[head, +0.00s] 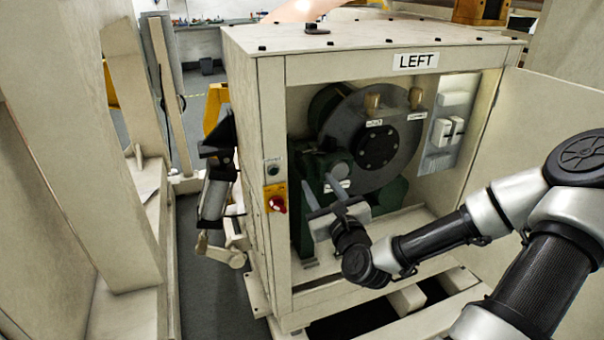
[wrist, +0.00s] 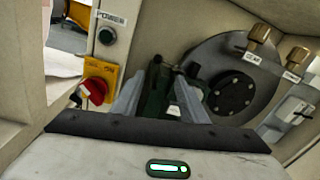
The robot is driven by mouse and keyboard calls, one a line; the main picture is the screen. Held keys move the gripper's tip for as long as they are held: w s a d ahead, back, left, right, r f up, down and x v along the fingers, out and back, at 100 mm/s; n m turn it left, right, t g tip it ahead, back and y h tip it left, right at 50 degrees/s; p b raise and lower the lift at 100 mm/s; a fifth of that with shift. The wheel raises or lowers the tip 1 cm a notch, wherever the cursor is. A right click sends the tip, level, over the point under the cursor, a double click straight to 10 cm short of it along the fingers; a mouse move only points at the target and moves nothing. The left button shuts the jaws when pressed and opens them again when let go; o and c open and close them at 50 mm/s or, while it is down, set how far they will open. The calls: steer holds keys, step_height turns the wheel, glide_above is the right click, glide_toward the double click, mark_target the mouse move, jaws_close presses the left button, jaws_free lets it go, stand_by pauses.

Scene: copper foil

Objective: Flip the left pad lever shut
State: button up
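The cabinet marked LEFT (head: 415,61) stands open at the front, with a grey disc (head: 350,120) inside. A dark green pad mechanism (head: 325,162) sits at the disc's lower left; it also shows in the wrist view (wrist: 155,92). I cannot make out the pad lever clearly; my fingers and hand partly cover that area. My gripper (head: 317,181) reaches into the opening in front of the green mechanism. In the wrist view its two grey fingers (wrist: 160,77) are apart, with part of the mechanism visible between them. I cannot tell whether they touch it.
A red knob on a yellow plate (head: 275,198) and a power button (head: 272,168) are on the cabinet's left front post, close to my gripper's left. Brass knobs (head: 372,101) top the disc. The cabinet door (head: 555,110) stands open at the right.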

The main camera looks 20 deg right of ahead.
mark_target(300, 156)
steer(key=w+b, duration=0.3)
steer(key=w, duration=0.1)
steer(key=w+b, duration=0.3)
steer(key=w, duration=0.2)
steer(key=w+b, duration=0.3)
steer(key=w, duration=0.1)
steer(key=shift+w+d, duration=0.25)
steer(key=shift+r, duration=0.1)
jaws_close()
